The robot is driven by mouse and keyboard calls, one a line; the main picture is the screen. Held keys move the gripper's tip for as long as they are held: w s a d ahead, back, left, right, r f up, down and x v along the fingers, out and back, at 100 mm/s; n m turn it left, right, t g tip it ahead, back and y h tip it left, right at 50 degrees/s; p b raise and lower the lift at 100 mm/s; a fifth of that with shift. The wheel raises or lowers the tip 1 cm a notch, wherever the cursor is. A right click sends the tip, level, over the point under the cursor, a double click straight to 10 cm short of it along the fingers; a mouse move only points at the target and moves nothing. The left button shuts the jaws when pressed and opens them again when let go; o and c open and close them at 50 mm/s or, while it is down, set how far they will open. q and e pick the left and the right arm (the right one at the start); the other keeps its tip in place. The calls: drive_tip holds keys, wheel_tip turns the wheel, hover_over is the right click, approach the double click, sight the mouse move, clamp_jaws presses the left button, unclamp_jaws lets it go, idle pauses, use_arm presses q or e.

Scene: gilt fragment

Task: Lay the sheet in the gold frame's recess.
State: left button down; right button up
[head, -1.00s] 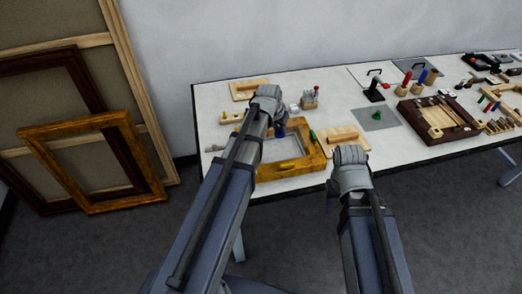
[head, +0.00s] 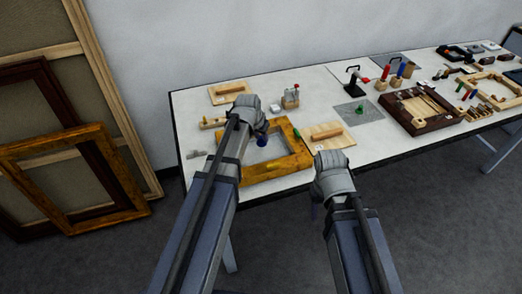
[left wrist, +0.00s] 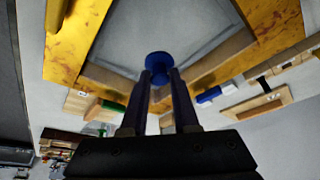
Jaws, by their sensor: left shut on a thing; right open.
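The gold frame (head: 289,164) lies flat on the table. In the left wrist view its gold bars (left wrist: 268,18) have a paler wooden inner lip around a grey area. A smooth grey, sheet-like surface (left wrist: 195,25) fills that opening; I cannot tell whether it is a clear sheet or the tabletop. My left gripper (left wrist: 160,80) is shut on a blue round-topped knob (left wrist: 158,60) over the frame's inside corner. Whether the knob is fixed to the sheet is unclear. My left arm hides part of the frame. My right gripper (head: 314,211) is open, off the table's front edge.
A board with a wooden handle (head: 327,132) lies right of the frame, another (head: 232,88) behind it. A dark tray (head: 418,110) and clamps stand further right. Another gold frame (head: 25,185) leans against canvases at the left.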

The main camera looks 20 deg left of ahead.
sight(261, 143)
use_arm(q)
drive_tip(key=shift+f, duration=0.15)
wheel_tip(261, 143, down, 4)
drive_tip(key=b, duration=0.3)
drive_tip(key=shift+b, duration=0.35)
drive_tip(key=shift+r, duration=0.2)
drive_tip(key=shift+f, duration=0.1)
drive_tip(key=c, duration=0.7)
unclamp_jaws()
drive_tip(key=d+p+v, duration=0.1)
drive_tip(key=p+v, duration=1.1)
drive_tip(key=s+d+g, duration=0.1)
drive_tip(key=s+d, duration=0.3)
drive_tip(key=s, duration=0.2)
drive_tip(key=s+d+m+g+y, duration=0.1)
drive_tip(key=s+d+g, duration=0.1)
drive_tip(key=s+d, duration=0.2)
drive_tip(key=s+d+f+g+y, duration=0.1)
drive_tip(key=s+d+g, duration=0.1)
drive_tip(key=s+d, duration=0.3)
drive_tip(key=shift+s+f+m+b, duration=0.1)
drive_tip(key=shift+s+m+b, duration=0.25)
drive_tip(key=shift+s, duration=1.9)
